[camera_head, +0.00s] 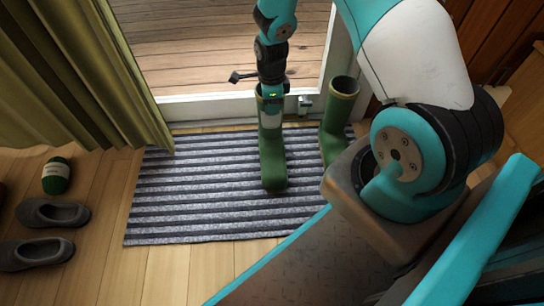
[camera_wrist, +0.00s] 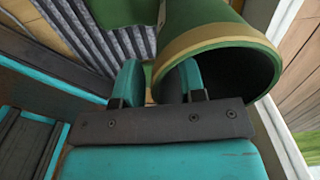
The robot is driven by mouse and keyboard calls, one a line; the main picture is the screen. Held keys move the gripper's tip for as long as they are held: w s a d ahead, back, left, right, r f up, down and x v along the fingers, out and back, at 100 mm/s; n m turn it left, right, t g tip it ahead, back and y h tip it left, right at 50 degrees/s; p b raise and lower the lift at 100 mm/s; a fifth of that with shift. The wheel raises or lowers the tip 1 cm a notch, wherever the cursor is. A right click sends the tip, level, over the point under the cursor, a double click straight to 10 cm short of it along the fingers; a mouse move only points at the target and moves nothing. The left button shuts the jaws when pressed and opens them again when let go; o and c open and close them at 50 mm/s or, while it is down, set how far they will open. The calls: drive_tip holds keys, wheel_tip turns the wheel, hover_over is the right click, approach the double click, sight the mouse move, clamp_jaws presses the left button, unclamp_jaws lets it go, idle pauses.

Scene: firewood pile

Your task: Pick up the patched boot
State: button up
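Two green rubber boots stand upright on the striped mat (camera_head: 215,190). The left boot (camera_head: 272,165) has a pale area on its shaft that looks like a patch; no such mark shows on the right boot (camera_head: 338,115). My gripper (camera_head: 270,97) is at the top of the left boot, pointing down. In the wrist view, the boot's tan-rimmed opening (camera_wrist: 222,38) is close up, and my gripper (camera_wrist: 158,82) has one finger outside the shaft and one inside the opening. A gap shows between the fingers, with the boot wall in it.
Grey slippers (camera_head: 50,213) and a green yarn ball (camera_head: 57,175) lie on the wooden floor at left. A curtain (camera_head: 85,70) hangs beside the doorway. The door sill (camera_head: 205,107) is just behind the boots. The mat's left part is clear.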

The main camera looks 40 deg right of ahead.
drive_tip(key=shift+f, duration=0.15)
drive_tip(key=shift+c, duration=0.2)
clamp_jaws()
idle(1.2)
